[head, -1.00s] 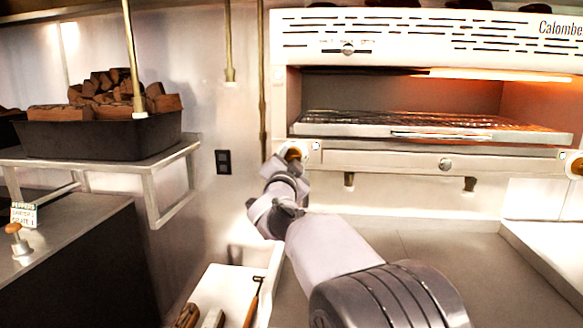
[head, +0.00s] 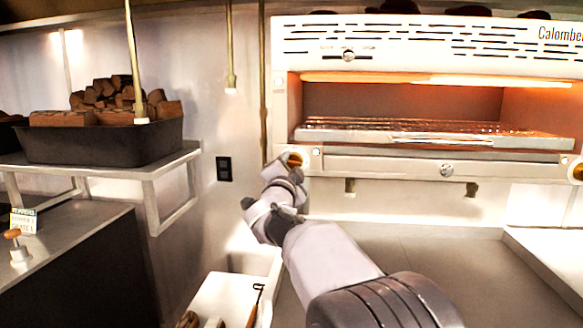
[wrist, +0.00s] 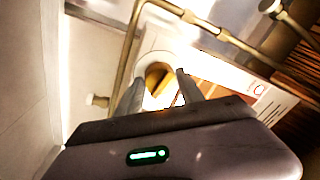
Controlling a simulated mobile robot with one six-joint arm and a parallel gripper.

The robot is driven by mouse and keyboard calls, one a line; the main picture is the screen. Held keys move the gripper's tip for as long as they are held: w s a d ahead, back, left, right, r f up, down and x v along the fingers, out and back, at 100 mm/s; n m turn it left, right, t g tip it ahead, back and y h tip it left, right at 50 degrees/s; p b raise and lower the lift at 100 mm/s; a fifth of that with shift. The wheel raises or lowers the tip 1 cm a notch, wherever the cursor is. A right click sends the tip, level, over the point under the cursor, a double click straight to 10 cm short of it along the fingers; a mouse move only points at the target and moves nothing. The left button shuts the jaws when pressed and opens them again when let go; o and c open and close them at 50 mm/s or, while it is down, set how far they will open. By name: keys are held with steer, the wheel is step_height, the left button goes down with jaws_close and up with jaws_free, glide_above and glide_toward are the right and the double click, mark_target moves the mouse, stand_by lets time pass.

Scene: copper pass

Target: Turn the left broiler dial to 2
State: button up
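The left broiler dial (head: 295,159) is a small brass-coloured knob at the left end of the broiler's front strip. My gripper (head: 286,166) is right at it. In the wrist view the dial (wrist: 158,79) shows on its pale round base between my two fingers (wrist: 159,88). The fingers stand apart, one on each side, with pale gaps between them and the knob. The dial's number marks are too small to read. The broiler (head: 440,165) has a glowing element along the top of its opening, lit on both left and right.
A right dial (head: 578,171) sits at the broiler's right edge. A rack (head: 430,134) lies inside the opening. A black tub of wood (head: 100,143) stands on a left shelf. Brass pipes (head: 263,85) run down the wall beside the broiler. A white tray (head: 222,298) lies below my arm.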

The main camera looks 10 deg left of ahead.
steer(key=o, duration=0.4)
steer(key=shift+c, duration=0.2)
steer(key=s+a+f, duration=0.1)
steer(key=s+f, duration=0.1)
steer(key=s, duration=1.5)
steer(key=shift+p, duration=0.3)
steer(key=shift+s+f, duration=0.1)
